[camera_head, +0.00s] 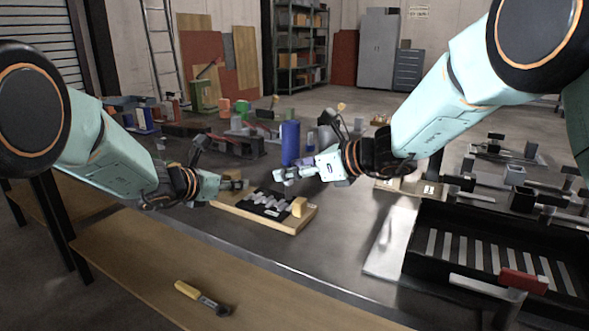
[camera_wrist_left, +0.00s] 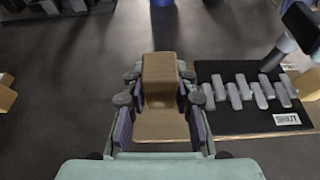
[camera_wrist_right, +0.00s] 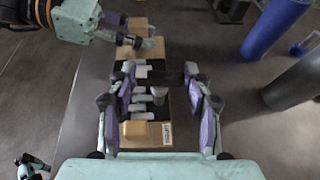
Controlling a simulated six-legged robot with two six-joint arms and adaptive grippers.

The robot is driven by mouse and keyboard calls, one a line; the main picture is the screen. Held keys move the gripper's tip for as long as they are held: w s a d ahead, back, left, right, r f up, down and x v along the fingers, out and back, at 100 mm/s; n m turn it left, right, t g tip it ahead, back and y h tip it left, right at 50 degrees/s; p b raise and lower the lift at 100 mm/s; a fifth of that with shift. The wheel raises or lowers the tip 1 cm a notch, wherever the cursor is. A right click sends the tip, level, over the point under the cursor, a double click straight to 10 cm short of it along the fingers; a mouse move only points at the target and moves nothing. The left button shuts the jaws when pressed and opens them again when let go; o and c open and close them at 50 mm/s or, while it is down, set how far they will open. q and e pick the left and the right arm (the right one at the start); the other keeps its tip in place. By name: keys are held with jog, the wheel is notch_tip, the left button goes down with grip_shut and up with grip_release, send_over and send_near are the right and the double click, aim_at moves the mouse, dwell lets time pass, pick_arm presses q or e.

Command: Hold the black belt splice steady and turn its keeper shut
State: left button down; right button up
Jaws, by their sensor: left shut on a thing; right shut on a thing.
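The black belt splice (camera_head: 268,212) lies on a wooden board (camera_head: 285,227) on the table, with a row of grey metal plates across it. It also shows in the left wrist view (camera_wrist_left: 240,118), with a white label. My left gripper (camera_head: 238,187) is shut on the wooden block (camera_wrist_left: 159,80) at the splice's left end. My right gripper (camera_head: 283,175) is above the splice, its fingers straddling a small grey part (camera_wrist_right: 158,92) that looks like the keeper. Its exact contact and the keeper's angle are hard to make out. A second wooden block (camera_head: 299,207) is at the right end.
A blue cylinder (camera_head: 290,143) stands just behind the board. A black slotted tray (camera_head: 490,250) is at the right, with a red-handled piece in front. A yellow-handled tool (camera_head: 203,298) lies on the wooden ledge in front. The table between board and tray is mostly clear.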

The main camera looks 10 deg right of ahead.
jog(key=shift+w+n+g+y, duration=0.1)
jog(key=shift+n+g+y, duration=0.2)
jog(key=shift+n+g, duration=0.1)
jog(key=o, duration=1.2)
jog(key=shift+c, duration=0.2)
jog(key=shift+d+r, duration=0.1)
jog(key=shift+d, duration=0.05)
jog(key=v, duration=1.2)
pick_arm(q)
jog(key=c, duration=1)
grip_release()
